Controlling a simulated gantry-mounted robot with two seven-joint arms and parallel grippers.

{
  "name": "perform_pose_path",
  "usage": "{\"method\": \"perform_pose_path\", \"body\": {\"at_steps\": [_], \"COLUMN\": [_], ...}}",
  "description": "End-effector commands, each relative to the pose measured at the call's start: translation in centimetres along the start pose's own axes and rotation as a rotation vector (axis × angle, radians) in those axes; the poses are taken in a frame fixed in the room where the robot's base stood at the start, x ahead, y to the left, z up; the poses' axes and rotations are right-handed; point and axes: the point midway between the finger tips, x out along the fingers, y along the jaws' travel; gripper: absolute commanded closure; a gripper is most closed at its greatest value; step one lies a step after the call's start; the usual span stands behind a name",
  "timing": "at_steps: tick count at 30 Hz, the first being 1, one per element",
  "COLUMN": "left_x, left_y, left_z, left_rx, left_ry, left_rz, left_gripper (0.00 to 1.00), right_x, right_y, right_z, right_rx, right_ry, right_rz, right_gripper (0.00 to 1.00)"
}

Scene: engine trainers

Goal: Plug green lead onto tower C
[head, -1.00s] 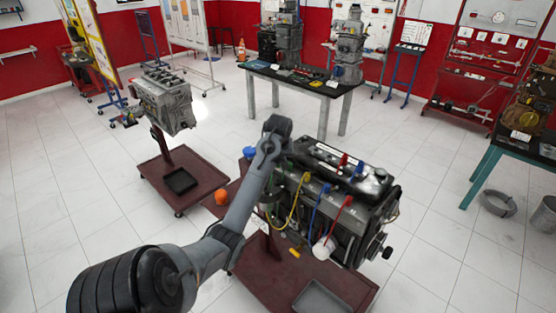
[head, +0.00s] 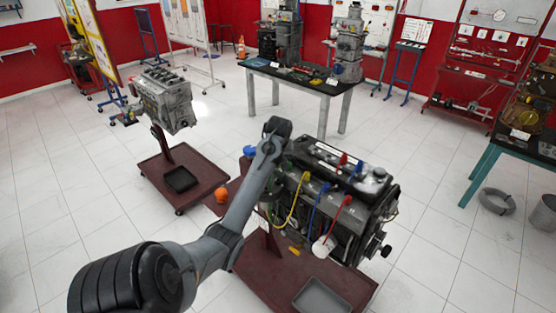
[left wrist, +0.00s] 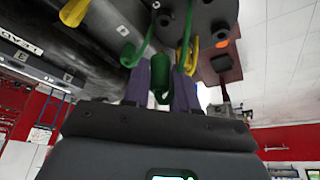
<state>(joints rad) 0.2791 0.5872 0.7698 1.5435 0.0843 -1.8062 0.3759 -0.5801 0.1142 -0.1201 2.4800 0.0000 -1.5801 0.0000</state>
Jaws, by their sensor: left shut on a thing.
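In the left wrist view my left gripper (left wrist: 160,77) has two purple fingers closed on the green lead (left wrist: 161,88), whose green end sits between them. Dark round parts (left wrist: 205,14) of the engine trainer are close above the fingers. I cannot tell which is tower C, or whether the lead touches it.
On the trainer are a yellow lead (head: 293,207), blue lead (head: 316,208) and red lead (head: 338,220). A white cup-like piece (head: 322,246) is at its front. A grey tray (head: 321,298) lies on the red base. An orange ball-like object (head: 222,196) is left of my arm.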

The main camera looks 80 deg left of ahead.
Motion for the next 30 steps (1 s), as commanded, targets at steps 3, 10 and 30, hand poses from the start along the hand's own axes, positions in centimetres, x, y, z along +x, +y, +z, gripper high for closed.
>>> {"method": "perform_pose_path", "body": {"at_steps": [3,10,30], "left_x": [0.5,1.7,4.5], "left_y": [0.0,0.0,0.0], "left_z": [0.2,0.7,1.9], "left_rx": [0.001,0.001,0.002], "left_ry": [-0.001,0.0,0.0], "left_rz": [-0.001,-0.002,-0.006], "left_gripper": [1.0,1.0,1.0], "right_x": [0.1,0.3,0.6], "right_y": [0.0,0.1,0.2], "right_z": [0.0,0.1,0.2], "right_rx": [0.0,-0.003,-0.008], "right_ry": [0.0,0.0,-0.001], "right_rz": [0.0,0.002,0.006], "right_gripper": [0.57,0.57,0.57]}}
